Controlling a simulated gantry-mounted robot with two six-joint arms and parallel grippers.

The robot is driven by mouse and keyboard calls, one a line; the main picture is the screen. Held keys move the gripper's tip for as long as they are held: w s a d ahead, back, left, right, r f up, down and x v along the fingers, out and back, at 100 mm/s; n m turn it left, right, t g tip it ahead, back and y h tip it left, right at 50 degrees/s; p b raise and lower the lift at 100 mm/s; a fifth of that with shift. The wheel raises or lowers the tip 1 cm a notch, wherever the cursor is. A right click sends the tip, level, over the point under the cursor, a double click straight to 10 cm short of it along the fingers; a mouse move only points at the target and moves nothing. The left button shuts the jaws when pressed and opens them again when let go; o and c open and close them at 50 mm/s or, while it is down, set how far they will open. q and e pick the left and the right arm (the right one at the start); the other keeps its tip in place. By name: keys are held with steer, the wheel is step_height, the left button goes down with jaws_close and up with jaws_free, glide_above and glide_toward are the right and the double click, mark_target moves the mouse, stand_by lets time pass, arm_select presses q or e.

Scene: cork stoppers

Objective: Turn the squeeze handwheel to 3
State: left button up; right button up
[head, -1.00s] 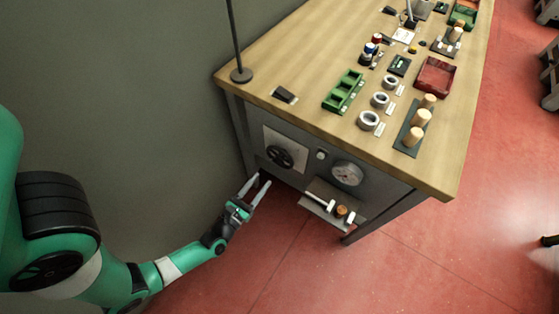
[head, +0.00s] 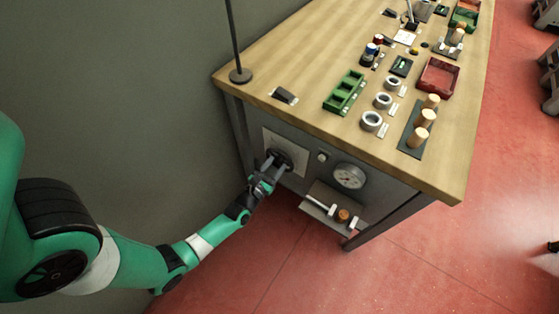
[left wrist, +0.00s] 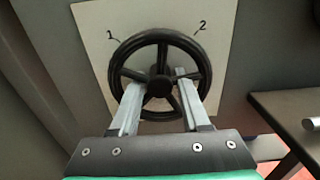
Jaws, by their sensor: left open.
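The black spoked handwheel (left wrist: 160,85) sits on a pale plate (left wrist: 93,20) on the front of the bench. The plate shows the marks 1 and 2 above the wheel in the left wrist view; a 3 is not visible there. In the head view the handwheel (head: 284,155) is partly covered by my gripper. My left gripper (left wrist: 157,88) is open, its two fingers apart in front of the wheel, one on each side of the hub. I cannot tell whether the fingers touch the wheel. My right gripper is not in view.
A round gauge (head: 349,176) and a small knob (head: 322,157) are on the panel right of the wheel. Below the gauge a small shelf (head: 317,212) juts out, holding a hammer-like tool. The wooden bench top (head: 300,75) overhangs the panel.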

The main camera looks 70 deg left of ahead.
arm_select(q)
steer(key=shift+c, duration=0.3)
jaws_close()
